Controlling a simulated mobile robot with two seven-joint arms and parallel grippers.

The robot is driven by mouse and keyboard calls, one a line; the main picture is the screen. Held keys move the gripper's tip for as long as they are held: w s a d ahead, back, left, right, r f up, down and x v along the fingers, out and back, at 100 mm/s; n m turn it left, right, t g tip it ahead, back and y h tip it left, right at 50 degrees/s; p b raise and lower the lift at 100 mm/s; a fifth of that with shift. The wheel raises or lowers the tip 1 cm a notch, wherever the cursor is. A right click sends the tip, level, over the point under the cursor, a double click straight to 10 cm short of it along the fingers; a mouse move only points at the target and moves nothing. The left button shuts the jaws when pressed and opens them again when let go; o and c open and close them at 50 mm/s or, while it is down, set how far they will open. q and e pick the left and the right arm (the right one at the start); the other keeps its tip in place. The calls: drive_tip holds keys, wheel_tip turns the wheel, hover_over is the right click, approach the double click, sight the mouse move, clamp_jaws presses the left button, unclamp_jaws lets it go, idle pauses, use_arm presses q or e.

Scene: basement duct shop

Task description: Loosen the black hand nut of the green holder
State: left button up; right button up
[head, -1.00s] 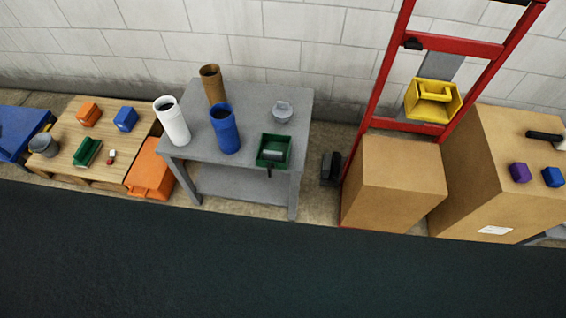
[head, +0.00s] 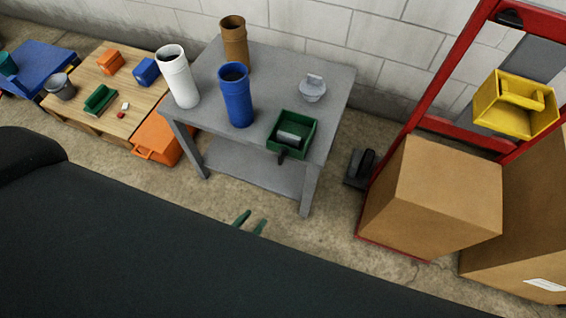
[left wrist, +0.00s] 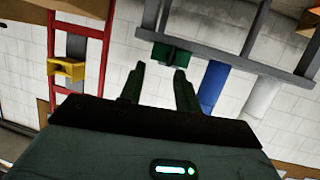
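The green holder (head: 303,122) is a small open box near the front right corner of the grey table (head: 335,92). A grey cylindrical piece (head: 291,135) lies in it. The black hand nut (head: 282,155) sticks out at its front, small and dark. My left gripper (head: 249,222) shows only its dark green fingertips, in front of and below the table, well apart from the holder. In the left wrist view its fingers (left wrist: 159,82) are spread with nothing between them, and the holder (left wrist: 170,54) appears just beyond the tips, upside down. My right gripper is in neither view.
A red frame (head: 440,75) with a yellow bin (head: 505,112) and a cardboard box (head: 432,195) stand right. Floor before the table is clear.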

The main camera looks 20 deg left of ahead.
sight(279, 159)
use_arm(q)
drive_tip(key=shift+w+f+n+t+y+b, duration=0.35)
drive_tip(key=shift+w+t+b, duration=0.7)
drive_tip(key=shift+w, duration=2.2)
drive_tip(key=shift+w+n+t+y+b, duration=0.1)
drive_tip(key=shift+w+t+y+b, duration=0.3)
drive_tip(key=shift+w+b, duration=2.05)
drive_tip(key=shift+w+f+n+t+y+b, duration=0.25)
drive_tip(key=shift+w+t+y+b, duration=0.3)
drive_tip(key=shift+w, duration=3.5)
clamp_jaws()
